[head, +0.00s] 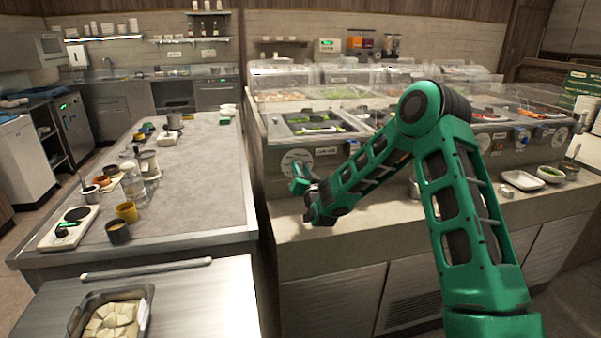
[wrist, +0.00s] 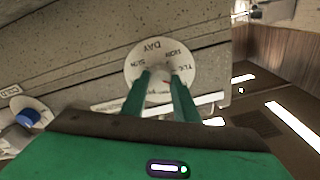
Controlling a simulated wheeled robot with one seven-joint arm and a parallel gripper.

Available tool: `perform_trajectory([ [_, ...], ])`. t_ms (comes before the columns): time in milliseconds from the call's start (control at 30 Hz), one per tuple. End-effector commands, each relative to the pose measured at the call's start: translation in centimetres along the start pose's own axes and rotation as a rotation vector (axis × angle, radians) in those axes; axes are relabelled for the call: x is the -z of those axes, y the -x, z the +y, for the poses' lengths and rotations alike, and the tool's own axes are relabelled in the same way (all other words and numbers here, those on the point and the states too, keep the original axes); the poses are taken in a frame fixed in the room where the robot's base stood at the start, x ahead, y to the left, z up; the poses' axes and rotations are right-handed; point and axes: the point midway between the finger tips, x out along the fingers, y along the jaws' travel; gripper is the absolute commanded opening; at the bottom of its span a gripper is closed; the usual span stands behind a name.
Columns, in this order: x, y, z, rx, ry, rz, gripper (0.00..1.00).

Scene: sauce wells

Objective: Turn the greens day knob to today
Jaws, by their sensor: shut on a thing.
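The day dial, a white disc (wrist: 150,50) with "DAY" and day names around its rim, is on the counter's front face in the wrist view. It also shows at the left end of the salad counter in the head view (head: 290,158). My gripper (wrist: 160,76) is at the dial, its two green fingers on either side of the dial's centre, shut on the knob. The fingers largely hide the knob, and I cannot read which day it points to. My gripper also shows in front of the dial in the head view (head: 306,185).
Another dial with a blue knob (wrist: 28,117) is at the left of the wrist view. A well of greens (head: 318,124) lies above the day dial. A steel worktable (head: 205,170) with jars and cups stands left.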

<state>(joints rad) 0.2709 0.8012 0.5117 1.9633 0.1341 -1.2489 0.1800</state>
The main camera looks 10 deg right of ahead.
Motion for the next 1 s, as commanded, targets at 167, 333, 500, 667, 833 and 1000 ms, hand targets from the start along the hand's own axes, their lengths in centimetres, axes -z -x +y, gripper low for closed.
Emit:
perform_trajectory([
  [167, -0.31, 0.11, 0.21, -0.010, -0.091, -0.001, 0.05],
  [333, -0.28, 0.10, 0.24, -0.014, -0.143, 0.002, 0.05],
  [500, -0.30, 0.10, 0.25, -0.016, -0.165, 0.003, 0.05],
  [667, -0.32, 0.11, 0.25, -0.016, -0.169, 0.003, 0.05],
  [833, -0.33, 0.11, 0.28, -0.017, -0.168, 0.003, 0.05],
  [1000, -0.31, 0.10, 0.27, -0.017, -0.168, 0.003, 0.46],
])
